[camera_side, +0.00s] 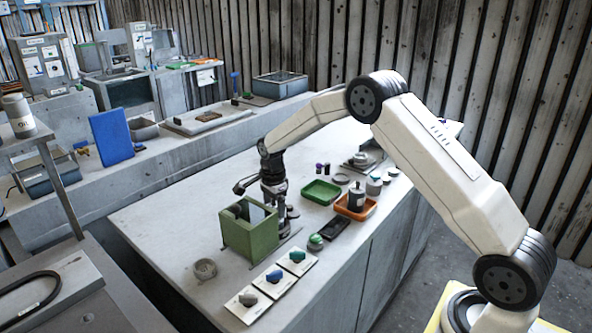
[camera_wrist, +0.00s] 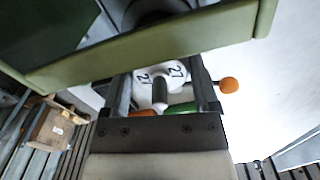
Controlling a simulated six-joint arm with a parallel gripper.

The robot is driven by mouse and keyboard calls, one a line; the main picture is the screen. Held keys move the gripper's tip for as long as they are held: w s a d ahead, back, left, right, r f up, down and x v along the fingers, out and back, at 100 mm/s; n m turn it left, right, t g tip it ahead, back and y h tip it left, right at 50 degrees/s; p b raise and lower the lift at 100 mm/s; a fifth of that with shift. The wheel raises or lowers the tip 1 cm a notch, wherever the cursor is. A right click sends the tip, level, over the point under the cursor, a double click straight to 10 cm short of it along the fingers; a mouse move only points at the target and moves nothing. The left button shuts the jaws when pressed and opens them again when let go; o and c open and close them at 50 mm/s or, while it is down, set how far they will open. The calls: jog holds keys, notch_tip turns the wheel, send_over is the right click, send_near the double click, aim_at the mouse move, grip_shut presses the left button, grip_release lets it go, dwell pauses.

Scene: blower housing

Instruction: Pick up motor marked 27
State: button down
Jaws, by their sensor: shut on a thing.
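The motor marked 27 (camera_wrist: 147,70) shows in the wrist view as a white round face with two black "27" labels and a dark shaft in the middle. My gripper (camera_wrist: 160,88) is shut on it, with one finger on each side. In the side view my gripper (camera_side: 274,196) points down at the right rear side of the green box (camera_side: 250,240), close to its wall. The motor is hard to make out there. In the wrist view the box's green rim (camera_wrist: 140,50) crosses just above the motor and hides part of it.
A green tray (camera_side: 321,193), an orange tray (camera_side: 355,207) and a dark tray (camera_side: 334,228) lie right of my gripper. Several cards with coloured parts (camera_side: 273,276) lie in front of the box. A grey ring-shaped part (camera_side: 205,269) sits left.

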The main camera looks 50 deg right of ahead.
jog(key=shift+r, duration=0.85)
jog(key=s+a+r, duration=0.2)
jog(key=s+r, duration=0.9)
jog(key=s, duration=0.2)
jog(key=shift+s, duration=0.4)
jog(key=shift+d+f, duration=0.1)
